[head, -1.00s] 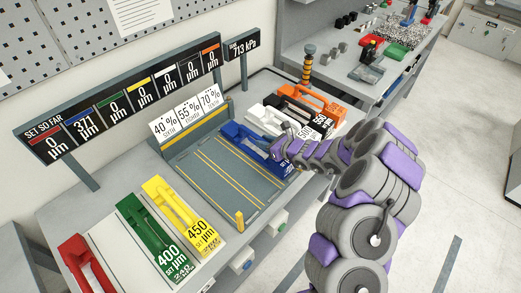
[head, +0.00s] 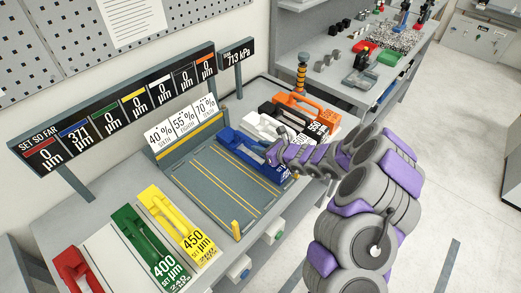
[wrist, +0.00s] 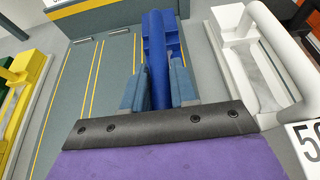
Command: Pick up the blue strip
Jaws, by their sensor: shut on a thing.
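The blue strip (head: 236,144) lies along the right side of the grey platform with yellow lines (head: 207,183). In the wrist view, the blue strip (wrist: 157,35) runs away from me between my two fingers. My gripper (wrist: 159,84) is shut on its raised blue part, one finger on each side. In the head view, my gripper (head: 273,159) is at the strip's near end, and my arm hides part of it. The blue entry on the display board (head: 77,130) reads 371 µm.
White (head: 262,125), black (head: 290,112) and orange (head: 305,103) strips lie just right of the platform. Yellow (head: 172,218), green (head: 140,236) and red (head: 75,268) strips lie to its left. A short yellow post (head: 236,230) stands at the platform's near corner.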

